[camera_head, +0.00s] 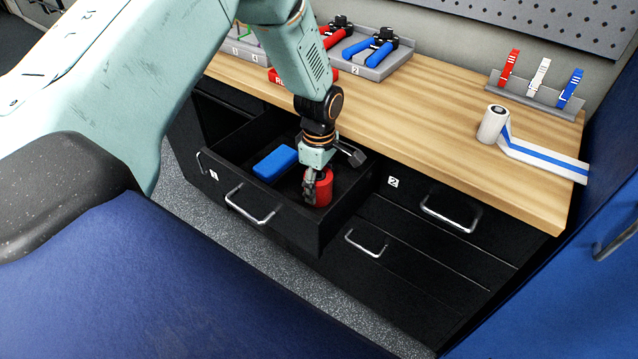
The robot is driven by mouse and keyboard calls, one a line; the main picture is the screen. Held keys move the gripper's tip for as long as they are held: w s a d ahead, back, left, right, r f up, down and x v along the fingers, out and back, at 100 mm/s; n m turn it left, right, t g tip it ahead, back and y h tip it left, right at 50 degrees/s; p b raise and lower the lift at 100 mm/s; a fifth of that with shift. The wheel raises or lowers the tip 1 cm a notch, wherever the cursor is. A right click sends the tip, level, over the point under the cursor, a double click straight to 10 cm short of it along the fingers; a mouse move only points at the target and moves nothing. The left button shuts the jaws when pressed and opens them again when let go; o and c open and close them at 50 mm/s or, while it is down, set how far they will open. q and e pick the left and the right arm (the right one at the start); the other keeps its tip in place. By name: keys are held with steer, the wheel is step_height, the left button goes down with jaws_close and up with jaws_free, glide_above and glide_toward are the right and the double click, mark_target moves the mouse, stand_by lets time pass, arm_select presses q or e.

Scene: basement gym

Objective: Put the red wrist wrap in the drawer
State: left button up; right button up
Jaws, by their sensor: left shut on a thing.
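The red wrist wrap (325,188) is a small red roll inside the open black drawer (290,217), the one marked 1. My left gripper (309,187) reaches down into the drawer and is shut on the wrap. The fingers hide part of the roll, and I cannot tell whether it touches the drawer floor. My right gripper is not in view.
A blue block (275,163) lies in the same drawer, left of the wrap. The wooden bench top (430,120) holds a white roll with a blue-striped strip (495,125), a strap rack (540,105) and hand grips (375,50). Drawer 2 (430,205) is shut.

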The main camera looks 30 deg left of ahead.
arm_select(q)
steer(key=shift+s, duration=0.15)
steer(key=o, duration=1)
steer(key=shift+a, duration=0.1)
steer(key=o, duration=0.4)
steer(key=shift+f, duration=0.1)
steer(key=shift+r, duration=0.2)
step_height(320, 180, up, 12)
steer(key=p, duration=0.2)
